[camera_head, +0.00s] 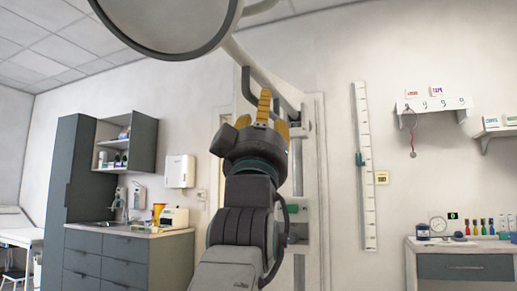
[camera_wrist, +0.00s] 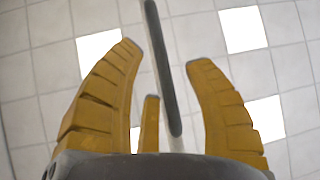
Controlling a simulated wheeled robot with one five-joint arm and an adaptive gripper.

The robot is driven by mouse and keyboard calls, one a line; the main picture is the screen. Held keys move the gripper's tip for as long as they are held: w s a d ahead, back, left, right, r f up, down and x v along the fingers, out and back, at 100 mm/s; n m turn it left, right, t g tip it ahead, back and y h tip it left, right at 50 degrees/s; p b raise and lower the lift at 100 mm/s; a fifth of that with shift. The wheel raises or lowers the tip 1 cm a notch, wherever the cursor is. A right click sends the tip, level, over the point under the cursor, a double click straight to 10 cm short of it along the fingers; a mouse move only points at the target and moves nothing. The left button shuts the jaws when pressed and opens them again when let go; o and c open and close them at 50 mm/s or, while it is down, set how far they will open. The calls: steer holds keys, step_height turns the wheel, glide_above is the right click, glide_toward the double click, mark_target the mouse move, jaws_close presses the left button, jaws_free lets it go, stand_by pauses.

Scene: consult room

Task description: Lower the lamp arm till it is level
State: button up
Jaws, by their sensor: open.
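The lamp arm (camera_head: 262,74) is a pale beam that slopes down to the right, from the round lamp head (camera_head: 170,22) at the top to a wall mount on the right. A dark grey handle bar (camera_head: 246,82) hangs under the beam. My gripper (camera_head: 264,108) points up, just below the beam and handle. In the wrist view, my gripper's yellow fingers (camera_wrist: 165,55) are spread open. The dark bar (camera_wrist: 162,65) runs between them, with visible gaps on both sides. I cannot tell how deep between the fingers it lies.
A vertical wall rail (camera_head: 300,205) stands behind my arm on the right. A measuring scale (camera_head: 363,170) is on the wall. Grey cabinets (camera_head: 125,258) stand left and a grey counter (camera_head: 463,266) right. The ceiling (camera_wrist: 285,30) is above the fingers.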

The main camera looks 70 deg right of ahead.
steer(key=v, duration=0.9)
steer(key=shift+a+f, duration=0.15)
steer(key=shift+f, duration=0.05)
stand_by(0.6)
